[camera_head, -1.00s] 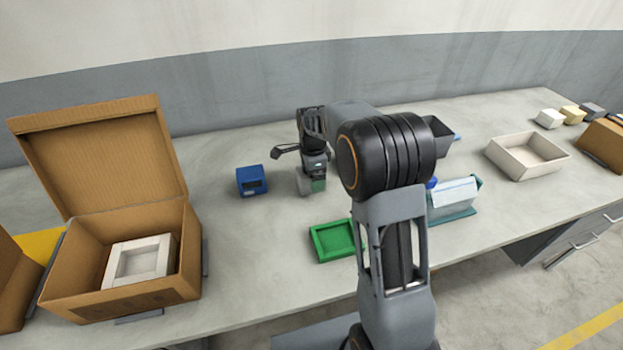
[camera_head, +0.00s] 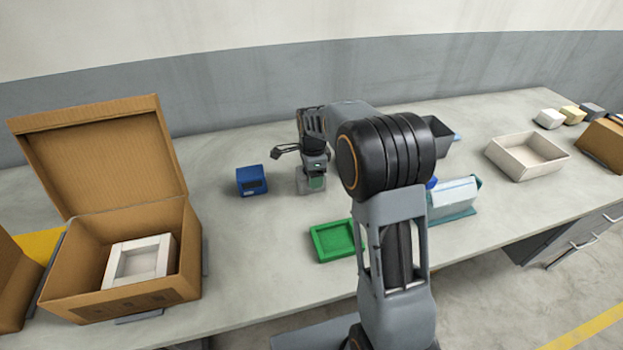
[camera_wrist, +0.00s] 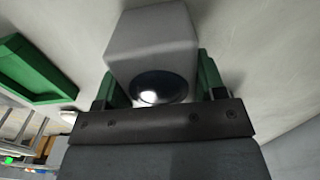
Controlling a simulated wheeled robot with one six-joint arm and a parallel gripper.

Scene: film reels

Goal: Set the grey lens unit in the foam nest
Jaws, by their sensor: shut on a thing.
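The grey lens unit (camera_wrist: 152,45) is a pale grey block with a dark round lens, seen large in the wrist view. My gripper (camera_wrist: 155,88) is shut on it, with a green finger pad at each side. In the head view my gripper (camera_head: 314,181) is low at the back of the bench, with the lens unit (camera_head: 302,184) partly hidden by it. I cannot tell whether the unit still touches the bench. The foam nest (camera_head: 165,257) is a whitish square block with a recess. It lies inside the open cardboard box at the left, and the recess looks empty.
The box's lid (camera_head: 105,150) stands up at its back. A blue block (camera_head: 251,181) sits left of my gripper, and a green tray (camera_head: 332,241) lies in front. A white tray (camera_head: 505,150) stands at the right. Bare bench lies between the box and the green tray.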

